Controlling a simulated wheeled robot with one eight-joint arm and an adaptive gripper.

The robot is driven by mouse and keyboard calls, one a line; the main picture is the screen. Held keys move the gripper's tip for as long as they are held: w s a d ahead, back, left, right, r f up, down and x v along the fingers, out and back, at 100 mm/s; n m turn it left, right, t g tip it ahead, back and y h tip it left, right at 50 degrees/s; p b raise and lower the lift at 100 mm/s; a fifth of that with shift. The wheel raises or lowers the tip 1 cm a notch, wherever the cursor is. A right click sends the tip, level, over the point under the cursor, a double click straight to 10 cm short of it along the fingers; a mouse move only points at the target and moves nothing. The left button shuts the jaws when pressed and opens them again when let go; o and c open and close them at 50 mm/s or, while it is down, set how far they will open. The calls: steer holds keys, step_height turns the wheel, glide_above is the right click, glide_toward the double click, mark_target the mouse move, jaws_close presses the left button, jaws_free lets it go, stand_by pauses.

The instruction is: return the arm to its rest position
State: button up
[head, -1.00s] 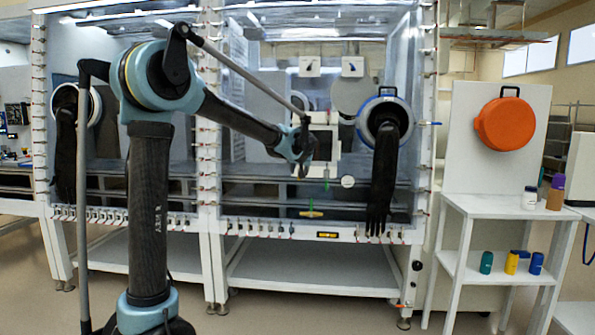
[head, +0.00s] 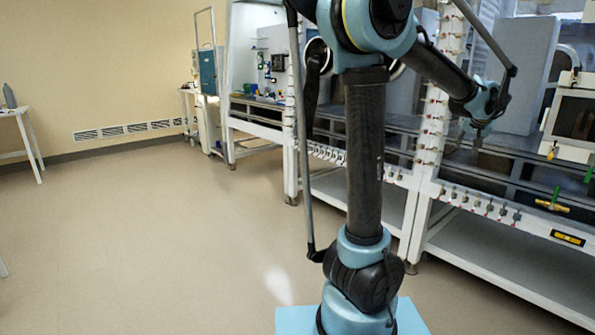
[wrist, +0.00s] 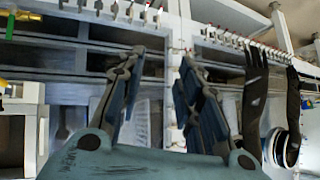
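My arm stands upright in the right half of the head view, with its upper link reaching right and slightly down from the elbow. My gripper (head: 478,132) hangs at its end, small and dark, in front of the glovebox row (head: 437,125). In the wrist view my gripper (wrist: 161,62) shows two blue-and-dark fingers standing apart with a clear gap. It is open and nothing is between the fingers. It looks clear of the glovebox front, but the exact distance cannot be told.
Black gloves (wrist: 252,105) hang at the right in the wrist view. Bare floor (head: 170,235) fills the left of the head view. A white table (head: 22,125) stands at the far left.

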steer(key=s+a+f+n+g+y, duration=0.1)
steer(key=a+f, duration=0.2)
steer(key=a, duration=0.8)
steer(key=a+f+n+y, duration=0.2)
steer(key=a+f, duration=0.1)
steer(key=a, duration=0.8)
steer(key=s+a+f+n+g+y, duration=0.1)
steer(key=a+f, duration=0.1)
steer(key=a, duration=0.9)
steer(key=s+a+f+n+g, duration=0.4)
steer(key=s+a+f, duration=1.1)
steer(key=s, duration=0.3)
steer(key=shift+s+a+f+n, duration=0.15)
steer(key=shift+s+a+n, duration=0.25)
steer(key=shift+a, duration=0.1)
steer(key=shift+w+d, duration=0.1)
